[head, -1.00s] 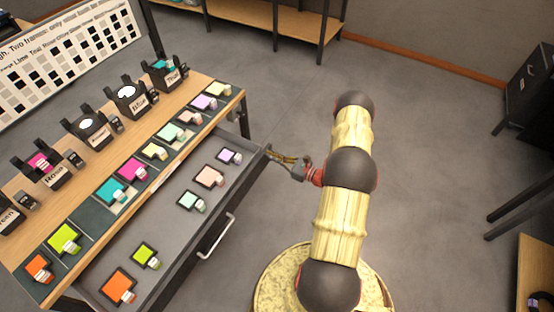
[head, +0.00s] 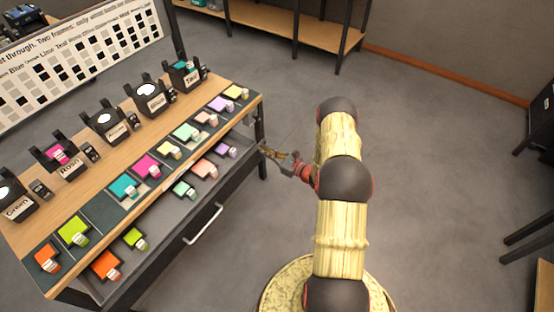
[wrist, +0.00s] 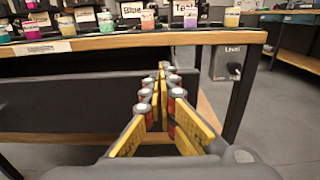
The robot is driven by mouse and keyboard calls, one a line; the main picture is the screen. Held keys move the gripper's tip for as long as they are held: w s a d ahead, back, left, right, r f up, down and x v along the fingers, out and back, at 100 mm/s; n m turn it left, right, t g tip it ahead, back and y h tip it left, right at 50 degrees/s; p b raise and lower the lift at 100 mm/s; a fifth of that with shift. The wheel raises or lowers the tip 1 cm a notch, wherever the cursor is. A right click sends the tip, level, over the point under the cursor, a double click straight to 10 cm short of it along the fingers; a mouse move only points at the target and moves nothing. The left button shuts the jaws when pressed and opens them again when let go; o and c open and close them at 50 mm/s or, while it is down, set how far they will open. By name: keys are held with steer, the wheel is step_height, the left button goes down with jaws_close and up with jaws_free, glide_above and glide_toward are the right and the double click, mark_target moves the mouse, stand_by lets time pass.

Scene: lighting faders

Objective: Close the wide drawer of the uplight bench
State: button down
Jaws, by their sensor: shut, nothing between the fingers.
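The uplight bench (head: 119,175) has a wooden top with dark trays of coloured gel frames. Its wide drawer (head: 215,199) is partly out, with several gel frames showing inside, and it has a pale bar handle (head: 204,225). In the wrist view the dark drawer front (wrist: 75,103) spans the left and middle. My gripper (head: 264,150) is shut and empty at the far right end of the drawer front. In the wrist view its yellow fingers (wrist: 163,72) point at the front's right part; whether they touch it I cannot tell.
Labelled lamp holders (head: 147,97) line the bench top, with a sign board behind. A bench leg (head: 260,140) stands by my gripper. A control box marked Level (wrist: 228,63) hangs under the top's right end.

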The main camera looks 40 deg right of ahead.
steer(key=b+x, duration=0.3)
steer(key=x, duration=1)
steer(key=shift+w+a, duration=0.1)
steer(key=shift+w, duration=0.2)
steer(key=shift+s, duration=0.1)
